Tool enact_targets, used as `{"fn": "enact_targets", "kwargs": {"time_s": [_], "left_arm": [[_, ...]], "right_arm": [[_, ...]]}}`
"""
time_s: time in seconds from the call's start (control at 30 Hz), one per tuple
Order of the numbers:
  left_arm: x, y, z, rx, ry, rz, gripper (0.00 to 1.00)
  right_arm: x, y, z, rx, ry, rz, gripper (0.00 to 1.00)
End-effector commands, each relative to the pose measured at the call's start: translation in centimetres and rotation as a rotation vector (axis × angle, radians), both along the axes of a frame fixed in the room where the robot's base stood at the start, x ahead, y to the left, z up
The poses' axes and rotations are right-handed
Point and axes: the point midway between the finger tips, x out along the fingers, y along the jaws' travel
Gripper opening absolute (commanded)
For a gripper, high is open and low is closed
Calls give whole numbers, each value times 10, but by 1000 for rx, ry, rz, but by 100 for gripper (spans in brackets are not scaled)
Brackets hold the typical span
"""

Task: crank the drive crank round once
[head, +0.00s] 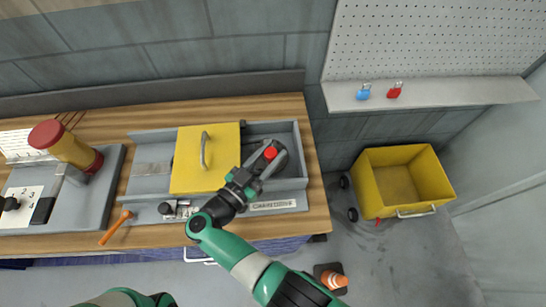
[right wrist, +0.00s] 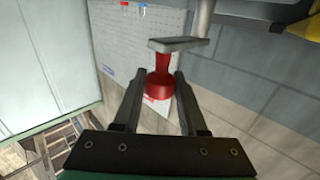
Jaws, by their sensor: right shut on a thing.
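The drive crank's red handle (head: 270,153) shows between the fingertips of my right gripper (head: 268,158), at the right end of the grey machine bed. In the right wrist view the red handle (right wrist: 161,82) stands between the two fingers of my right gripper (right wrist: 160,88), which is shut on it. The handle joins a flat grey crank arm (right wrist: 180,44). In the head view my gripper and wrist hide most of the crank. My left gripper is out of view.
A yellow cover (head: 192,176) with a grey handle stands left of my right gripper. An orange-handled tool (head: 115,228) lies at the table's front edge. A yellow cart (head: 373,188) and a traffic cone (head: 334,280) stand on the floor. Two padlocks (head: 394,90) are on the shelf.

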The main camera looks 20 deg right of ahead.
Motion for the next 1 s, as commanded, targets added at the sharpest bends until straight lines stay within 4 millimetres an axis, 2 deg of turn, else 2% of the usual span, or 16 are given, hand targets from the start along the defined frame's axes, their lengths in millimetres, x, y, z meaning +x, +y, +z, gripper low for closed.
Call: {"fn": "enact_targets", "kwargs": {"time_s": [0.33, 0.37, 0.5, 0.53, 1.0], "left_arm": [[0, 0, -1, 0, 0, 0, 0], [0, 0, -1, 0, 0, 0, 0], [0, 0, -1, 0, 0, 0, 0], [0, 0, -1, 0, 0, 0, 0], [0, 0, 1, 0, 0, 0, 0]], "right_arm": [[0, 1, -2, 5, 6, 2, 0], [0, 1, -2, 5, 6, 2, 43], [0, 0, -2, 4, 4, 1, 68], [0, 0, -2, 4, 4, 1, 72], [-5, 4, 0, 2, 2, -7, 72]]}}
